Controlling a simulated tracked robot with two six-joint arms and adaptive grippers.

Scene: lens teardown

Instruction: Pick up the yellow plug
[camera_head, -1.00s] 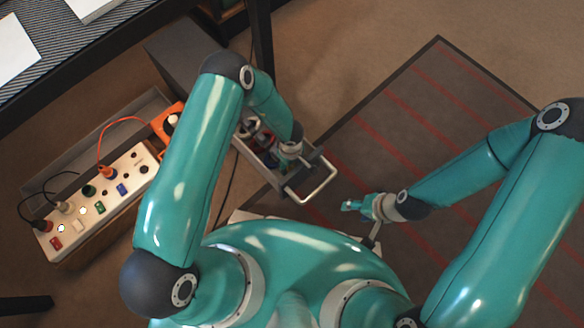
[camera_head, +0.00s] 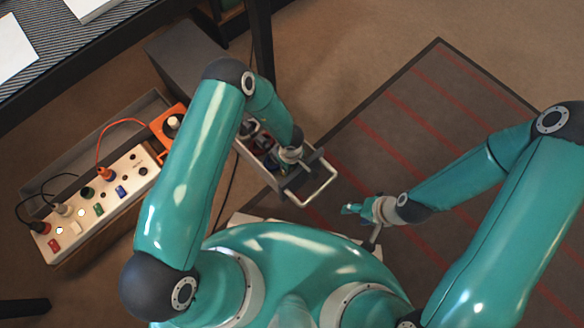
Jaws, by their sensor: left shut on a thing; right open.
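I cannot make out a yellow plug anywhere in this view. My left gripper (camera_head: 273,166) reaches down into a small grey drawer-like bin with a pale bar handle (camera_head: 318,189). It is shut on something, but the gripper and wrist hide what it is. Dark, red and blue small items (camera_head: 262,143) lie in the bin beside the gripper. My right gripper (camera_head: 350,209) is open and empty, low over the dark mat's near left part, to the right of the bin.
A white power strip (camera_head: 128,172) with several coloured switches, plugs and cords lies at the left, beside an orange box (camera_head: 167,127). A black-framed table (camera_head: 110,70) stands at the upper left. The red-striped dark mat (camera_head: 430,110) is clear at the right.

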